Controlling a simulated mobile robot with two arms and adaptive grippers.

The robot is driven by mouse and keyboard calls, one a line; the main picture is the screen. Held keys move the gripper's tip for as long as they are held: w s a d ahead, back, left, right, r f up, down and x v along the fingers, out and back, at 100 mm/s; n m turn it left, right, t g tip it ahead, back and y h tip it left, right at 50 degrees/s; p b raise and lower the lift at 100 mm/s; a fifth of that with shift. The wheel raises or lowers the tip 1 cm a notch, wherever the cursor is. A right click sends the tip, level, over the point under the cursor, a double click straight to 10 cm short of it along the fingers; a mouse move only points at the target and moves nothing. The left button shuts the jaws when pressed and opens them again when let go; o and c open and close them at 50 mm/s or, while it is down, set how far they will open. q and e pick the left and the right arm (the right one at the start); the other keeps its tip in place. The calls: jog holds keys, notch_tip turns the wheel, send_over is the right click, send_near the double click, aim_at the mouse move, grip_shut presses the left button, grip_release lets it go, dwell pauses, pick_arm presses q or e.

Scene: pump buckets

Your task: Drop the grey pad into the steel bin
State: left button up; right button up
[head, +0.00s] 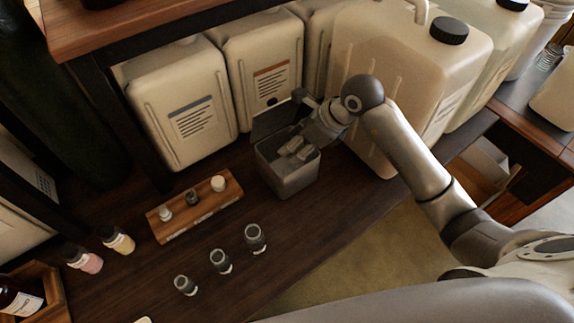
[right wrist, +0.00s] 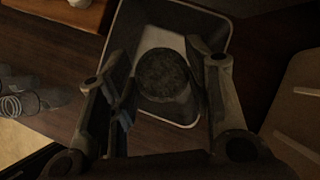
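The steel bin (head: 288,180) is a grey, open-topped box on the dark wooden bench, with its dark lid raised at the back. In the right wrist view its rim (right wrist: 222,32) surrounds the fingertips. My right gripper (head: 295,148) points down into the bin's mouth. The grey pad (right wrist: 163,75) is a dark, round, speckled disc between the right gripper's fingers (right wrist: 165,78), which seem to touch it on both sides. The pad is over the bin's opening; its height above the floor is unclear. My left gripper is not in view.
A wooden block (head: 195,205) holding several small pieces stands left of the bin. Several small dark jars (head: 220,260) stand in front. Large canisters (head: 180,105) line the back, and a big jug (head: 400,75) stands close behind my right arm.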

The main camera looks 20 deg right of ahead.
jog(key=o, duration=0.5)
jog(key=shift+c, duration=0.2)
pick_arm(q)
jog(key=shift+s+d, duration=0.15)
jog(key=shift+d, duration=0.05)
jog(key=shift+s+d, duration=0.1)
pick_arm(e)
jog(key=v, duration=1.2)
